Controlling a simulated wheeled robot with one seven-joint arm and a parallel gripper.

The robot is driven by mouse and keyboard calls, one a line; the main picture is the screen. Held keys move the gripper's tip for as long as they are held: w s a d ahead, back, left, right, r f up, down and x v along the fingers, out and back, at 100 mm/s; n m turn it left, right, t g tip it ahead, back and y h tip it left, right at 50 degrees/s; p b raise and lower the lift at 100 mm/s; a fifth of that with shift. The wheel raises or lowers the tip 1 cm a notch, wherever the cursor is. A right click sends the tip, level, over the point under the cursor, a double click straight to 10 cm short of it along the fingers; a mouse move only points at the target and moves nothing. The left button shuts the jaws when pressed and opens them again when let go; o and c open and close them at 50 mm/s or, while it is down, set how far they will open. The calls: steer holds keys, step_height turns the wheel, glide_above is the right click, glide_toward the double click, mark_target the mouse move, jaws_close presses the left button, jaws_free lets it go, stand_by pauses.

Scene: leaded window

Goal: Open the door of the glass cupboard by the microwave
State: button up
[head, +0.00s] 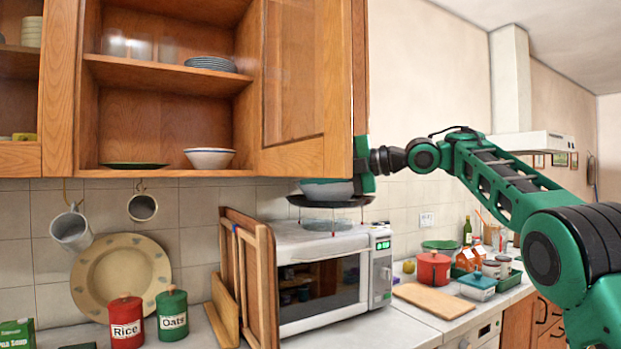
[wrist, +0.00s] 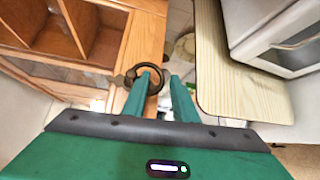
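The cupboard's wooden door (head: 338,95), with a glass panel (head: 295,75), stands swung outward on the right of the open cupboard in the head view. Shelves (head: 165,72) show to its left. My gripper (head: 362,165) is at the door's free lower edge, partly hidden behind it. In the wrist view my gripper (wrist: 164,90) has its two fingers apart, with nothing clearly held between them. A dark ring handle (wrist: 158,82) on the door's wood (wrist: 145,45) lies around or against the left finger; I cannot tell which. The microwave (head: 330,275) stands below.
Rice (head: 126,320) and oats (head: 172,315) canisters stand on the counter. A cutting board (head: 434,299) and a red pot (head: 433,268) are at right. The space before the cupboard looks clear.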

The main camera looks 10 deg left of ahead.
steer(key=v, duration=1)
steer(key=shift+d, duration=0.4)
steer(key=shift+w, duration=0.1)
